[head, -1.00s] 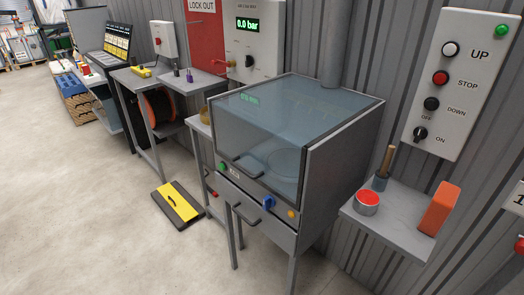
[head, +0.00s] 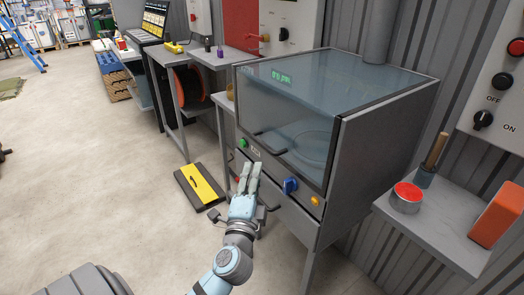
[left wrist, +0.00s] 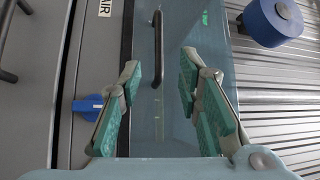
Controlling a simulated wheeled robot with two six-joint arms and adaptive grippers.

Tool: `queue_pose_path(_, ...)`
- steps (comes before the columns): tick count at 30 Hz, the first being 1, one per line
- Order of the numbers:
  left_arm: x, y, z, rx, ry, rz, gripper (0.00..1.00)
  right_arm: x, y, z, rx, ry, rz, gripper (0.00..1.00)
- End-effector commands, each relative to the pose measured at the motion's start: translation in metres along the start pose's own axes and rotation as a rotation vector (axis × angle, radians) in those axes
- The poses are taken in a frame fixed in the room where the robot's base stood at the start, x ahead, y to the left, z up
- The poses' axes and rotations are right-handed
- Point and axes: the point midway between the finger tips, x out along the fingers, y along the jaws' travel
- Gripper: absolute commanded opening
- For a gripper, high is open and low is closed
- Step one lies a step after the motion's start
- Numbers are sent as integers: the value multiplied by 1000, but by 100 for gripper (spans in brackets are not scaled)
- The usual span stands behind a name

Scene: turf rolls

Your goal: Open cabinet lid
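The grey cabinet (head: 375,150) stands against the corrugated wall in the head view. Its clear, bluish lid (head: 285,105) is shut, with a dark bar handle (head: 270,143) low on its front. In the left wrist view the handle (left wrist: 158,45) runs up the picture over the lid pane (left wrist: 150,118). My left gripper (head: 250,166) is in front of the cabinet's control strip, just below the handle in the picture. In the left wrist view its fingers (left wrist: 160,75) are spread, with the handle in the gap beyond them, apparently untouched. My right gripper is not in view.
A blue knob (head: 290,186) and an orange button (head: 315,201) are on the cabinet front. A shelf (head: 430,235) with a red-topped tin (head: 406,198) and an orange block (head: 497,215) is at the right. A yellow-and-black case (head: 200,187) lies on the floor at left.

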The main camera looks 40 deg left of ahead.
Motion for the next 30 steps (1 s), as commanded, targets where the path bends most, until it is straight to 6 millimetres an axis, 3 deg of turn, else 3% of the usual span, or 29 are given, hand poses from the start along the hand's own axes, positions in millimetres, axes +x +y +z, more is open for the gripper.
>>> queue_pose_path(9, 86, -1, 0, -2, -1, 1, 31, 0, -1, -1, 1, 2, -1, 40)
queue_pose_path(13, 111, 0, 0, -3, -1, 2, 31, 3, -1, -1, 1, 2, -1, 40)
queue_pose_path(18, 126, 0, 0, -4, 1, 3, 31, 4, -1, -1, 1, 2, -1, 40)
queue_pose_path(26, 128, 0, 0, -4, 1, 4, 31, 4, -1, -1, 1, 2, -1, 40)
queue_pose_path(30, 127, 0, 0, -4, 1, 4, 11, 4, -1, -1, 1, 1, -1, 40)
